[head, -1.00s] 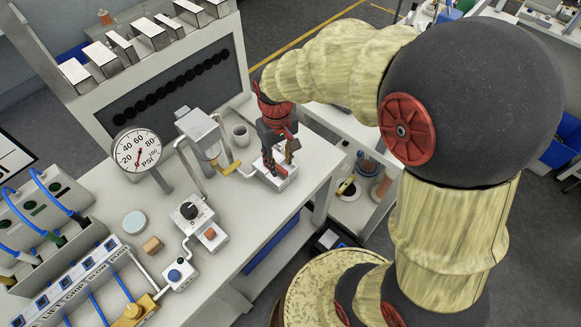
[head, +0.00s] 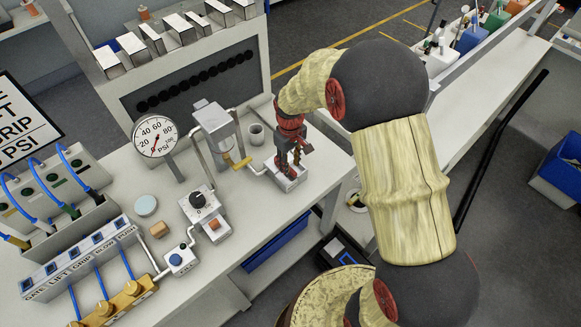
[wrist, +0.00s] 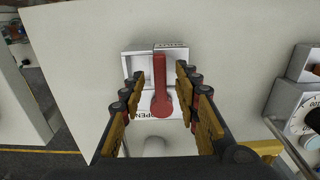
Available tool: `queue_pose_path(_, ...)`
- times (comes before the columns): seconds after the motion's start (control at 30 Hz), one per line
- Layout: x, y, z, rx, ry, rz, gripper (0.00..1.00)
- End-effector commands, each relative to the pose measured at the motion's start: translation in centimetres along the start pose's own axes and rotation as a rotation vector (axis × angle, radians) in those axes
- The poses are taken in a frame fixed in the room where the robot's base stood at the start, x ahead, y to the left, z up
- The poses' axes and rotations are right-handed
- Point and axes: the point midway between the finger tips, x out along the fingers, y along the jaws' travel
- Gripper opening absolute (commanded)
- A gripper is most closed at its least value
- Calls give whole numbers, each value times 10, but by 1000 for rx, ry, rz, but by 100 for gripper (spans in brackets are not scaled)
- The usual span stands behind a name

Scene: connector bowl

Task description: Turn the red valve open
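The red valve (wrist: 159,85) shows in the wrist view as a red lever with a round hub at its lower end. My gripper (wrist: 160,73) is open, one finger on each side of the lever, with visible gaps. In the head view my gripper (head: 289,168) points down over the box and hides most of the lever.
A black dial unit (head: 198,201) and a lettered panel (head: 85,262) are further left. The bench's right edge is close by.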

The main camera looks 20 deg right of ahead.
Motion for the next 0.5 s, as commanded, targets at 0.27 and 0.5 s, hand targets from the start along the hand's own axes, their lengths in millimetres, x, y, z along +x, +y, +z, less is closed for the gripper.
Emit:
queue_pose_path(0.27,17,0,0,1,0,0,32)
queue_pose_path(0.5,17,0,0,1,0,0,30)
